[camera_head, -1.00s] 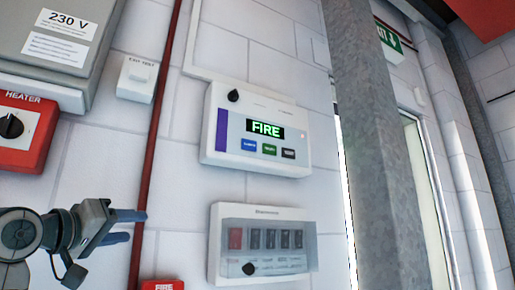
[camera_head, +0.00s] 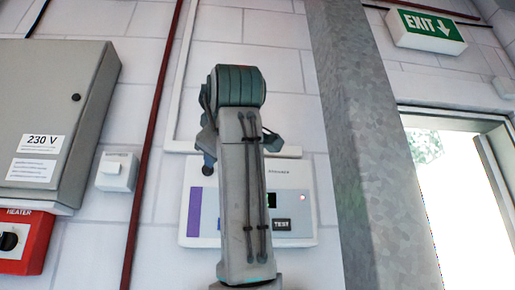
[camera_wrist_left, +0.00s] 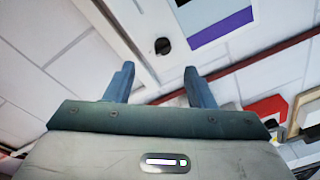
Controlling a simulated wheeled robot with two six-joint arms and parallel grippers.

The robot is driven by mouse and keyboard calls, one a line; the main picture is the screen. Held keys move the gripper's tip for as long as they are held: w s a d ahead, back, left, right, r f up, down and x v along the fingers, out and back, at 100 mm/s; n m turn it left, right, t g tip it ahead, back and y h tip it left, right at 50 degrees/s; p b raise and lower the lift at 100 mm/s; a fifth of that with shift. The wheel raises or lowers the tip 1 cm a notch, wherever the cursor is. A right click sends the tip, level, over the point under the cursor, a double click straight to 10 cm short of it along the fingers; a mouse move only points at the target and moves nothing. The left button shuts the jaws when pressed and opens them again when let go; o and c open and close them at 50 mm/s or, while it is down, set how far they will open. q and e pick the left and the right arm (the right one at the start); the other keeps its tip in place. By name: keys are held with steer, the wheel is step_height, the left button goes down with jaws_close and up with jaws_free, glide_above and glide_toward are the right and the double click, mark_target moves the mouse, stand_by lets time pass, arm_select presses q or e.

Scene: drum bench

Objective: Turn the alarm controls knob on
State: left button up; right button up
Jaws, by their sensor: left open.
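The alarm panel (camera_head: 299,180) is a white box on the wall with a purple strip at its left. My left arm stands upright in front of it and hides its middle, including most of the display. In the left wrist view the black round knob (camera_wrist_left: 162,46) sits on the white panel face near the purple strip (camera_wrist_left: 222,27). My left gripper (camera_wrist_left: 159,72) is open and empty. Its two fingers point at the panel, with the knob just beyond the tips, roughly centred between them. My right gripper is not in view.
A grey 230 V cabinet (camera_head: 60,110), a small white box (camera_head: 117,171) and a red heater box (camera_head: 22,240) are left of a dark red pipe (camera_head: 150,145). A grey column (camera_head: 365,150) stands right of the panel, before a doorway under an exit sign (camera_head: 428,32).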

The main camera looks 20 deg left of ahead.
mark_target(208, 169)
arm_select(q)
steer(key=s+a+p+x, duration=0.1)
steer(key=p+x, duration=0.5)
steer(key=x, duration=0.5)
steer(key=shift+a+r, duration=0.2)
steer(key=shift+a, duration=0.1)
steer(key=shift+c, duration=0.3)
steer(key=c, duration=0.9)
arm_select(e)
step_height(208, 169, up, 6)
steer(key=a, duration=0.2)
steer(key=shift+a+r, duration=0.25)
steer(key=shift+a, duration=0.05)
